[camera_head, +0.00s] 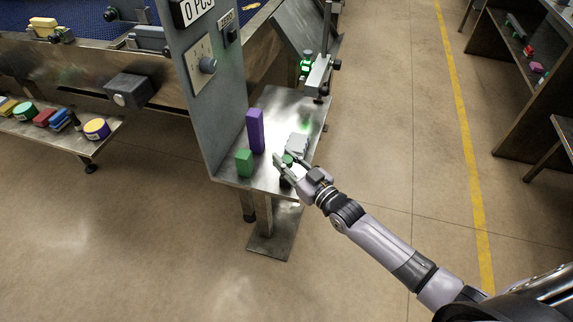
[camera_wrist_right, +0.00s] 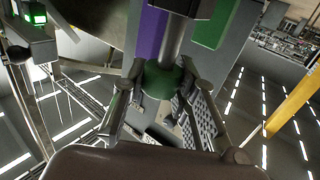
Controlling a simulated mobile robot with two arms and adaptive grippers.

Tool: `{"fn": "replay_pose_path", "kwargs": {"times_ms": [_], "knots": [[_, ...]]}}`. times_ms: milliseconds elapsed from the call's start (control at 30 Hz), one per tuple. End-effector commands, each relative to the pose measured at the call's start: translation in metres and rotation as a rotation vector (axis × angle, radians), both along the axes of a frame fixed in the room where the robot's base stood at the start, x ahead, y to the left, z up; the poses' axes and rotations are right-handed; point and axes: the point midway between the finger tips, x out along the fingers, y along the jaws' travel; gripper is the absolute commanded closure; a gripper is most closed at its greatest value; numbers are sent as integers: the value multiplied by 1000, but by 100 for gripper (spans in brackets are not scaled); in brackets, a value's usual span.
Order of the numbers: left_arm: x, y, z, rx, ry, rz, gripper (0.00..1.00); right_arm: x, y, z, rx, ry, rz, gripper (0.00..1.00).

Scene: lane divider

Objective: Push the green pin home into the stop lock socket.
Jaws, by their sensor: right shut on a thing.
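My right gripper (camera_head: 287,163) is over the near part of the metal shelf (camera_head: 280,106). It is shut on the green pin (camera_head: 288,159), which shows as a small green spot between the fingers. In the right wrist view the pin's rounded green head (camera_wrist_right: 163,80) sits between the fingers. A grey shaft (camera_wrist_right: 174,40) runs up from it towards a dark block (camera_wrist_right: 186,6). I cannot tell whether the shaft enters that block, and no socket opening shows clearly. My left gripper is not in view.
A purple block (camera_head: 255,131) and a green block (camera_head: 243,163) stand on the shelf left of my gripper. A grey block (camera_head: 297,144) is just behind it. A grey upright panel (camera_head: 204,100) borders the shelf's left side. Open floor lies to the right.

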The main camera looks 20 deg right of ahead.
Motion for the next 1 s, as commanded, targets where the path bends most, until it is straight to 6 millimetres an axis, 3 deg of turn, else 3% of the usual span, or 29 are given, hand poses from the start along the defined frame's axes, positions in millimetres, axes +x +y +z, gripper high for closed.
{"fn": "replay_pose_path", "kwargs": {"times_ms": [500,700,1000], "knots": [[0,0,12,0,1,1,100,0,0,138,1,-6,1,100],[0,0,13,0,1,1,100,0,0,166,0,-3,0,100],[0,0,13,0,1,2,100,0,0,175,0,0,0,100]]}}
